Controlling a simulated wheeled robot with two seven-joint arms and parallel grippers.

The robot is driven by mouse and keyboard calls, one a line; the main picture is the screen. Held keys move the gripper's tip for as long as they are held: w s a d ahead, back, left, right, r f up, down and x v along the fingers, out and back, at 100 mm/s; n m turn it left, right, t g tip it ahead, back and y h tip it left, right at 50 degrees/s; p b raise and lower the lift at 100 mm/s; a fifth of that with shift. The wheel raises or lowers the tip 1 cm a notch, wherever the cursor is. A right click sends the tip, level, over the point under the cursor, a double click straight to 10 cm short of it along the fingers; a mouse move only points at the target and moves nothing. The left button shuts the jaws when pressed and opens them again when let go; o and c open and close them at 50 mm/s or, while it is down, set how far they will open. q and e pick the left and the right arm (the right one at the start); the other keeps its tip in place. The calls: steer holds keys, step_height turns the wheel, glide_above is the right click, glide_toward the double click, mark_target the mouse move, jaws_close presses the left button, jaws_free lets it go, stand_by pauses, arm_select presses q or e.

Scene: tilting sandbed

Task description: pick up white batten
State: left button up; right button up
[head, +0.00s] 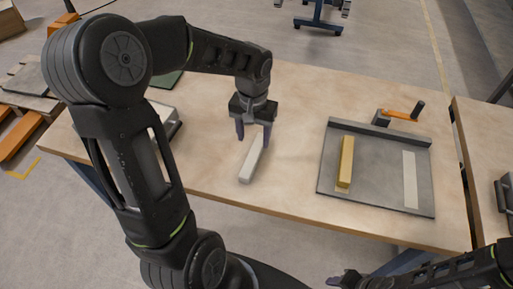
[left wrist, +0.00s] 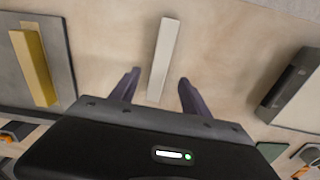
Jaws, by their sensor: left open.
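The white batten (head: 249,163) lies flat on the wooden table (head: 225,196), running from near my left gripper toward the table's front edge. My left gripper (head: 254,137) is open above its far end, pointing down. In the left wrist view the batten (left wrist: 163,55) shows between the two spread fingers (left wrist: 159,78), with a gap on each side. No contact is visible. Part of the batten's far end is hidden by a finger in the head view. My right gripper (head: 345,280) shows only partly at the bottom edge, and its jaws are unclear.
A grey tray (head: 378,190) with a raised back edge stands to the right, holding a yellow bar (head: 346,161) and a pale strip (head: 410,179). An orange-handled clamp (head: 400,115) is behind it. A dark-edged block (left wrist: 290,78) lies on the batten's other side. The table around the batten is clear.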

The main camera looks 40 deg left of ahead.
mark_target(254, 154)
arm_select(q)
steer(key=shift+s+d+r, duration=0.1)
steer(key=shift+s, duration=0.1)
steer(key=shift+w+f, duration=0.1)
steer(key=shift+f, duration=1.3)
step_height(254, 154, down, 5)
steer(key=shift+f+p, duration=0.1)
steer(key=shift+p, duration=0.65)
steer(key=shift+c, duration=0.4)
jaws_close()
